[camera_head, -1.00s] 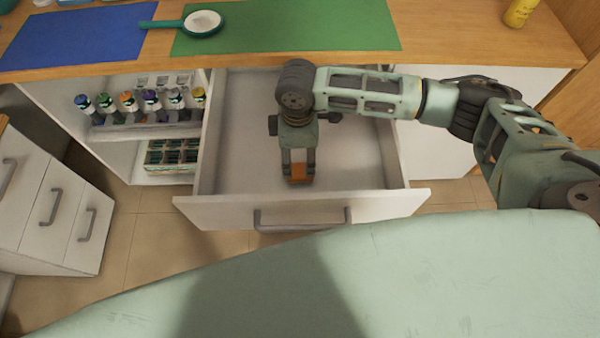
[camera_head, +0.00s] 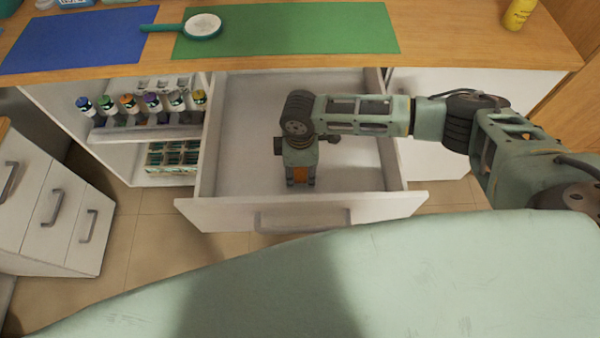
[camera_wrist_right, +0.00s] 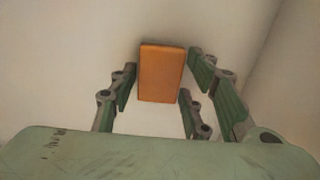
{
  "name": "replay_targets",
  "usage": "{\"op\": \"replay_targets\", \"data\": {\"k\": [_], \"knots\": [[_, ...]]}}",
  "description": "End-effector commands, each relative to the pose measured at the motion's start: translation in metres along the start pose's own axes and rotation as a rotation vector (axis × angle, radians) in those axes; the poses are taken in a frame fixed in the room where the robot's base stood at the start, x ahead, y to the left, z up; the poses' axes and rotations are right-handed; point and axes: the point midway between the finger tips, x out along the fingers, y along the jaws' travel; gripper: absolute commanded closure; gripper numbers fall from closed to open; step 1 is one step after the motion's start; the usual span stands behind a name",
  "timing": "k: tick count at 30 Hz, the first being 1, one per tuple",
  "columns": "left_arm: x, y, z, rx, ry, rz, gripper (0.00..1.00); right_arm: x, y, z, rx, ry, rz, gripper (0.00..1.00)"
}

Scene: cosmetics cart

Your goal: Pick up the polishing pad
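The polishing pad (camera_head: 301,174) is an orange block in the open drawer, near the drawer's front. It also shows in the right wrist view as an orange rectangle (camera_wrist_right: 161,72). My right gripper (camera_head: 300,182) reaches down into the drawer over the pad. In the right wrist view my right gripper (camera_wrist_right: 163,85) is open, with fingers on both sides of the pad and visible gaps between them and it. My left gripper is not in view.
The open white drawer (camera_head: 235,208) is otherwise empty, with walls close around my right gripper. The wooden counter (camera_head: 440,40) above holds a green mat (camera_head: 300,28), a blue mat (camera_head: 75,38) and a round-headed tool (camera_head: 203,27). Bottles (camera_head: 152,103) stand on the left shelf.

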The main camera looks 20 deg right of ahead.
Motion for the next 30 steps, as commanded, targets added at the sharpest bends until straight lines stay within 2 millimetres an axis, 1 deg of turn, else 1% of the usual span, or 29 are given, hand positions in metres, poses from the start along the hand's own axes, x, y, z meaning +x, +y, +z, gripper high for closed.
{"op": "replay_targets", "data": {"k": [1,9,16,20,23,26,28,30], "knots": [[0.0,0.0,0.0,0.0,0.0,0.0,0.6,0.0,0.0,0.0,0.0,0.0,0.0,0.64],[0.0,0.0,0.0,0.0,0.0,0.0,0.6,0.0,0.0,0.0,0.0,0.0,0.0,0.87],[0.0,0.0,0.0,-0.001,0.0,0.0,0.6,-0.001,0.0,0.0,0.001,0.0,0.001,0.88],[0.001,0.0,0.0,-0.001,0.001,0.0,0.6,-0.005,0.001,0.0,0.001,0.001,0.001,0.88],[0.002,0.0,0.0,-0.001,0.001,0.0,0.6,-0.014,0.001,0.0,0.001,0.002,0.002,0.88],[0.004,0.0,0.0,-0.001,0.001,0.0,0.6,-0.03,0.001,-0.001,0.001,0.004,0.003,0.88],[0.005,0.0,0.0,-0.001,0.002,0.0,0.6,-0.043,0.002,-0.001,0.0,0.004,0.004,0.88],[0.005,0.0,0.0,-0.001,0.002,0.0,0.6,-0.051,-0.005,0.019,0.003,-0.002,0.001,0.88]]}}
